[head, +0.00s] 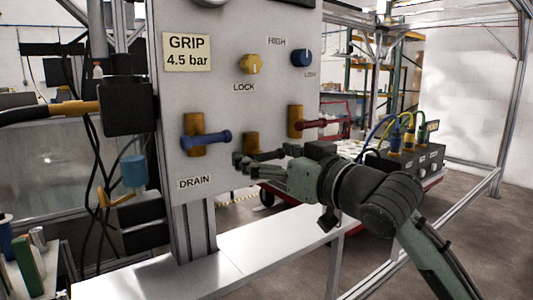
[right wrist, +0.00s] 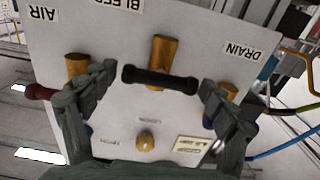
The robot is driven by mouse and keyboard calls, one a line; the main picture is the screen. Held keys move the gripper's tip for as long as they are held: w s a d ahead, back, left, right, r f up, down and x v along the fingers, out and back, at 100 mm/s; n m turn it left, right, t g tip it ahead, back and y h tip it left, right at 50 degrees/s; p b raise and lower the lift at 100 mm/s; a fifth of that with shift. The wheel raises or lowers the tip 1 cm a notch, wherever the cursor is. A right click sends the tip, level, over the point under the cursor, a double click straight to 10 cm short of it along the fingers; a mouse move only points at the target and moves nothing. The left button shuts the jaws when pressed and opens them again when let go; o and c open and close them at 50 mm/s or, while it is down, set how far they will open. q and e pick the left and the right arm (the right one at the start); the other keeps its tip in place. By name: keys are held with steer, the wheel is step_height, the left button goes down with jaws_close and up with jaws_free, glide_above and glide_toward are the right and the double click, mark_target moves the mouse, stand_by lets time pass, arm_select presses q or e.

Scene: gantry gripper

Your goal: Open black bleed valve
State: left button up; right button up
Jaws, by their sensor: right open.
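The black bleed valve has a brass body (head: 251,143) and a black bar handle, mostly hidden behind my gripper in the head view. In the right wrist view the black handle (right wrist: 160,79) lies crosswise over the brass body (right wrist: 164,48), below a partly cut-off BLEED label (right wrist: 117,3). My right gripper (head: 262,166) is open in front of the panel. Its two fingers stand to either side of the black handle in the wrist view, with visible gaps at both ends of it. My left gripper is not in view.
The grey panel (head: 210,90) also carries a blue-handled valve (head: 207,139) above the DRAIN label, a red-handled valve (head: 307,127), a yellow knob (head: 250,64) and a blue knob (head: 302,57). A metal ledge (head: 200,272) runs below. Black cables hang at the left.

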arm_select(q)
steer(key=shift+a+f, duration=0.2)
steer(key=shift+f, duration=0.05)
arm_select(e)
steer(key=shift+f, duration=0.1)
steer(key=shift+c, duration=0.2)
steer(key=c, duration=0.9)
steer(key=shift+n, duration=0.3)
steer(key=n, duration=0.3)
steer(key=shift+n, duration=0.4)
steer(key=n, duration=0.4)
steer(key=shift+n, duration=0.3)
steer(key=n, duration=0.5)
steer(key=shift+n, duration=1.9)
steer(key=shift+w, duration=0.1)
